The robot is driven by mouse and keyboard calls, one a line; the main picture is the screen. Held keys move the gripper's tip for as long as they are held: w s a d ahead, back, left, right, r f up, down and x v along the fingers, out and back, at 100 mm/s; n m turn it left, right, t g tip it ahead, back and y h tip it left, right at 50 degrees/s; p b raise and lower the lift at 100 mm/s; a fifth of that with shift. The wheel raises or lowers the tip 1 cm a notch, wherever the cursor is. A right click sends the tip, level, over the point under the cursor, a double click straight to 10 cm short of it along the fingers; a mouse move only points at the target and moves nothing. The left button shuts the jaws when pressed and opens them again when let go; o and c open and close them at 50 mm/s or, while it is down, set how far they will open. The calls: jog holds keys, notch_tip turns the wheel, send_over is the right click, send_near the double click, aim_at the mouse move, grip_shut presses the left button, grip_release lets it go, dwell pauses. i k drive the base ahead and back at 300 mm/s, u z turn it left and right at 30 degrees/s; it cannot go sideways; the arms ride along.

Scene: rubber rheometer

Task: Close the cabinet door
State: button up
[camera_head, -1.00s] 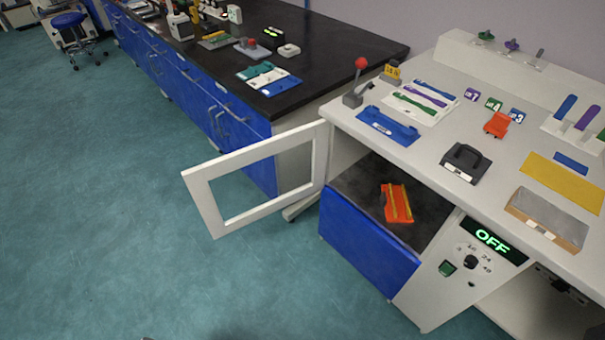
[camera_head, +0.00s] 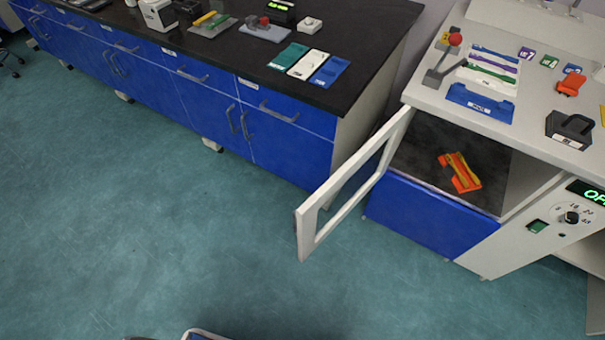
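The cabinet door (camera_head: 308,228) is a white frame with an open middle. It stands wide open, swung out to the left of the cabinet and toward me. Its hinge side meets the left front edge of the white cabinet. The cabinet interior (camera_head: 430,137) is dark, with an orange and yellow object (camera_head: 461,172) lying on its floor. Below the opening is a blue front panel (camera_head: 425,217). My gripper is not in view.
A long black-topped bench (camera_head: 330,70) with blue drawers stands left of the cabinet, behind the door. The white worktop (camera_head: 440,92) above the opening holds a red-knobbed lever (camera_head: 446,60) and several small items. The teal floor (camera_head: 150,220) in front is clear.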

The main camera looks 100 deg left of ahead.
aim_at(304, 219)
jog(key=k, duration=0.3)
jog(key=u, duration=2.5)
jog(key=i, duration=0.5)
jog(key=z, duration=0.65)
jog(key=k, duration=0.75)
jog(key=u, duration=1.15)
